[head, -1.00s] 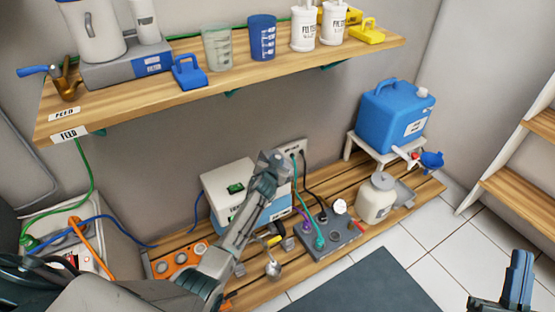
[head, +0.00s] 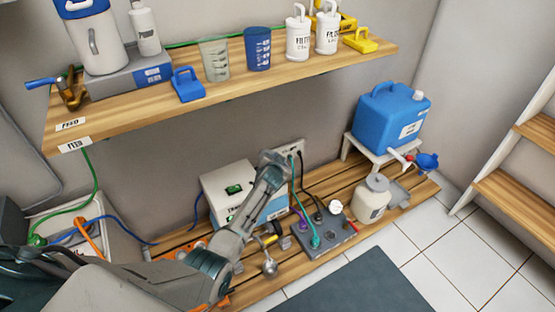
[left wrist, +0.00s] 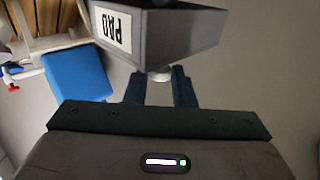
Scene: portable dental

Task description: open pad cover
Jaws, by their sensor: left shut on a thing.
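In the left wrist view a grey box-like piece (left wrist: 175,33) with a white label reading PAD hangs across the top of the picture. A small pale knob (left wrist: 159,76) sticks out from it. My left gripper (left wrist: 158,74) has its two dark blue fingers on either side of this knob and is shut on it. How far the cover stands from what it covers cannot be told. In the head view my left arm reaches over the slatted bench, and its fingers and the pad cover are hidden behind the arm. My right gripper is not in view.
On the bench (head: 345,246) stand a white-and-blue unit (head: 226,185), a grey panel with cables (head: 325,236), a white jar (head: 372,201) and a blue jug (head: 392,118) on a stand. The shelf (head: 225,87) overhangs the back. Dark mat (head: 355,285) in front is clear.

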